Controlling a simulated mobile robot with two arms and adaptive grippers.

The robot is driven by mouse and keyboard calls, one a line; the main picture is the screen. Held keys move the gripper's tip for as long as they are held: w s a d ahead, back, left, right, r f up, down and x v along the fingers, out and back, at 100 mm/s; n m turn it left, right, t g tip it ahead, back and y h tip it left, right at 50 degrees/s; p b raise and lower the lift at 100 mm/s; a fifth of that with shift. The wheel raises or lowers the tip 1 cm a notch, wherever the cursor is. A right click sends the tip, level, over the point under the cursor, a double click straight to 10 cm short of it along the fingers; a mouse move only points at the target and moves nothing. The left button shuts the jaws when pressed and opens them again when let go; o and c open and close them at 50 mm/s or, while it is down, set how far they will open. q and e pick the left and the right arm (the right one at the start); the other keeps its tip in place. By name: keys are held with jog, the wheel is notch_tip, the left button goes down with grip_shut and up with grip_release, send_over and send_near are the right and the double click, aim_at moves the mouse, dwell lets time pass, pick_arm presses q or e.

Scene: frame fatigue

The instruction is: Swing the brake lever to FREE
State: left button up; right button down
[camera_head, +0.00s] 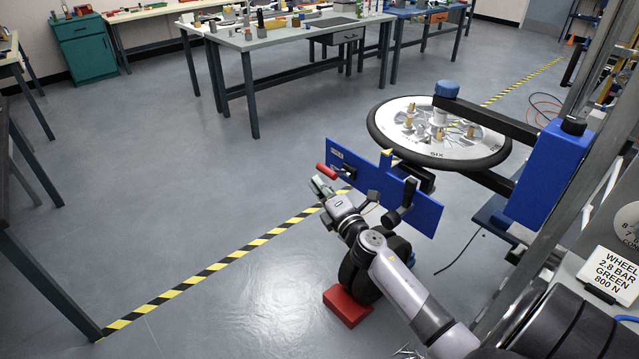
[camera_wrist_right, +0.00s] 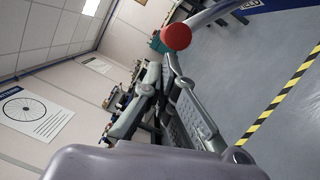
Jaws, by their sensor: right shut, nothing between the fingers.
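The brake lever has a red grip (camera_head: 326,172) that points left from the left part of a blue panel (camera_head: 412,208). In the right wrist view the round red end of the lever (camera_wrist_right: 176,37) is just beyond the fingertips, with its grey shaft running up right to the blue panel (camera_wrist_right: 262,5), where part of a HELD label shows. My right gripper (camera_head: 322,186) is shut and empty, just below the red grip. In the wrist view my right gripper (camera_wrist_right: 168,65) is close to the red end; I cannot tell if they touch. My left gripper is not in view.
A large spoked wheel (camera_head: 385,140) lies flat behind the panel on a blue stand (camera_head: 555,165). A dark tyre on a red block (camera_head: 346,307) is below my right arm. A grey workbench (camera_head: 290,38) stands at the back. The floor at left is clear.

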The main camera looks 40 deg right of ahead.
pick_arm(q)
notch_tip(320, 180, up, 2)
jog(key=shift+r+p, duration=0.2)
jog(key=shift+p, duration=1)
pick_arm(e)
jog(key=shift+d+r+m, duration=0.55)
jog(key=shift+r+m, duration=0.15)
jog(key=shift+r, duration=0.05)
